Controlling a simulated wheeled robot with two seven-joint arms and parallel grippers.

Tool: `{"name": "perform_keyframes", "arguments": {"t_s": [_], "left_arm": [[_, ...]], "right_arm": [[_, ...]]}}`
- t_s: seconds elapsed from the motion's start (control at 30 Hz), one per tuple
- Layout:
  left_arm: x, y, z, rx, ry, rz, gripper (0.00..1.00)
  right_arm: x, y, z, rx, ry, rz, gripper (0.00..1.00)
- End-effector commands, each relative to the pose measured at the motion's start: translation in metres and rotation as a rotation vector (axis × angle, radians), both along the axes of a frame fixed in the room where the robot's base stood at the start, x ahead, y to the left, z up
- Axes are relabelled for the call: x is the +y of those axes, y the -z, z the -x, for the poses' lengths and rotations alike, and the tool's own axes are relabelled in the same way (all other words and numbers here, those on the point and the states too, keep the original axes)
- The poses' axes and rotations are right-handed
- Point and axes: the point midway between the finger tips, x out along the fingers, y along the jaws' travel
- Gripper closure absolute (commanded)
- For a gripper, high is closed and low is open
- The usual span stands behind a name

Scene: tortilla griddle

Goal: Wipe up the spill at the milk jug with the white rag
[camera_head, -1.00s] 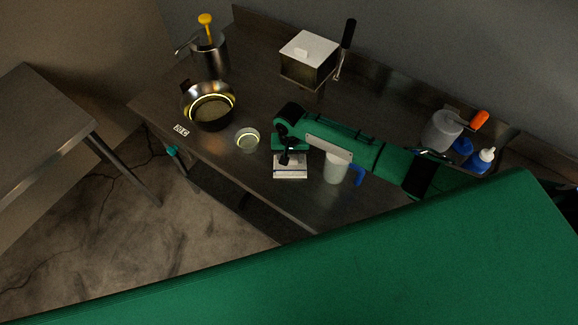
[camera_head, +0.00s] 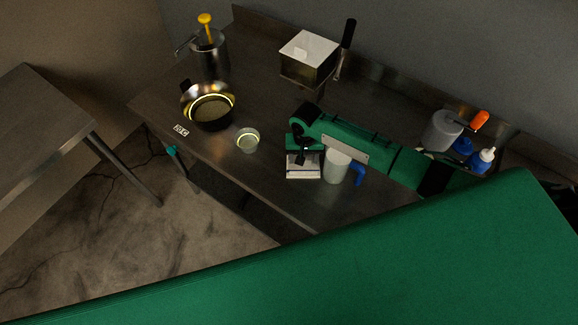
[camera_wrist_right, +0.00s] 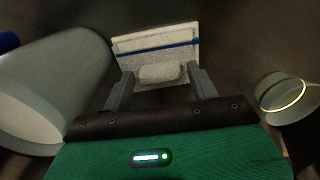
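The white rag (camera_head: 303,171) with a blue stripe lies flat at the front of the steel counter, and it also shows in the right wrist view (camera_wrist_right: 178,40). My right gripper (camera_head: 303,152) is over it. In the right wrist view my right gripper's fingers (camera_wrist_right: 161,80) stand on both sides of a raised pale lump of the rag. The milk jug (camera_head: 337,168), pale with a blue handle, stands upright just right of the rag; it fills the left of the right wrist view (camera_wrist_right: 50,85). I cannot make out the spill. My left gripper is not in view.
A small glass bowl (camera_head: 248,140) stands left of the rag, with a dark pan (camera_head: 209,112) beyond it. A white-lidded press (camera_head: 309,55) stands at the back. A grey pot (camera_head: 440,131) and blue bottles (camera_head: 483,160) stand at the right.

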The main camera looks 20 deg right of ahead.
Motion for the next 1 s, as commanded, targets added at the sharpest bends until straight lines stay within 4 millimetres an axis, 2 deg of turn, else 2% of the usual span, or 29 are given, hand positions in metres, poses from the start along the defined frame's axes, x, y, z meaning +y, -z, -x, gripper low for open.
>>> {"name": "perform_keyframes", "arguments": {"t_s": [1.0], "left_arm": [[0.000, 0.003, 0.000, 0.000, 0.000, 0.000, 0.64]], "right_arm": [[0.000, 0.014, 0.000, -0.001, 0.000, -0.001, 0.40]]}}
